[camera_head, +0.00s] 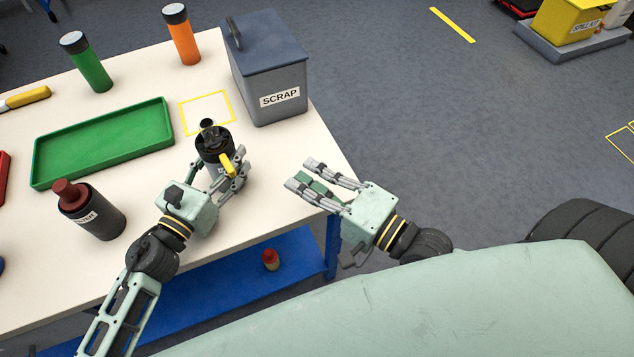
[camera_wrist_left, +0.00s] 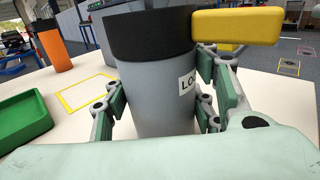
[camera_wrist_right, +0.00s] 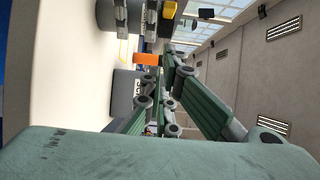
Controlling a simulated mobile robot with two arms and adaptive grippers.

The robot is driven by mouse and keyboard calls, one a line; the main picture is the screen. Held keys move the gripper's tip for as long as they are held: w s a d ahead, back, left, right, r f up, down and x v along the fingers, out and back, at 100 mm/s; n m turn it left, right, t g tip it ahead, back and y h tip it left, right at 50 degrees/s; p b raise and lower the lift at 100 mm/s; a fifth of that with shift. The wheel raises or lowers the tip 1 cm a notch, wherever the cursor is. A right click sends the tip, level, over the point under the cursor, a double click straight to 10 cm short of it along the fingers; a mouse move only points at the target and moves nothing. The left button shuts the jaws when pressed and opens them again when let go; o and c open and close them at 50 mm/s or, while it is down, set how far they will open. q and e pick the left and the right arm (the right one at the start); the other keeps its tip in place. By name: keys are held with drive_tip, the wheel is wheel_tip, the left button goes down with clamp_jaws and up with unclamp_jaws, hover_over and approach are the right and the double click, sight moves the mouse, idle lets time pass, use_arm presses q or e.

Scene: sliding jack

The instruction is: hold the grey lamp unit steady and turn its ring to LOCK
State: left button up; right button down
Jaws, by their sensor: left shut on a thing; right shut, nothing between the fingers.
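The grey lamp unit (camera_head: 211,146) stands upright near the table's front right edge, with a black ring on top and a yellow tab (camera_head: 228,165) sticking out. My left gripper (camera_head: 219,174) is shut around its grey body. In the left wrist view the grey body (camera_wrist_left: 155,95) sits between the fingers, below the black ring (camera_wrist_left: 150,35); the yellow tab (camera_wrist_left: 236,26) points right. A label starting "LO" is partly hidden by a finger. My right gripper (camera_head: 314,176) is shut and empty, apart from the lamp, to its right beyond the table edge.
A grey SCRAP bin (camera_head: 268,75) stands behind the lamp, beside a yellow square outline (camera_head: 207,95). A green tray (camera_head: 60,140) and a dark bottle with a red cap (camera_head: 95,212) are to the left. Green (camera_head: 88,65) and orange (camera_head: 182,38) bottles stand at the back.

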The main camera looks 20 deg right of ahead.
drive_tip(key=shift+v, duration=1.05)
use_arm(q)
drive_tip(key=o, duration=1.5)
drive_tip(key=shift+c, duration=0.2)
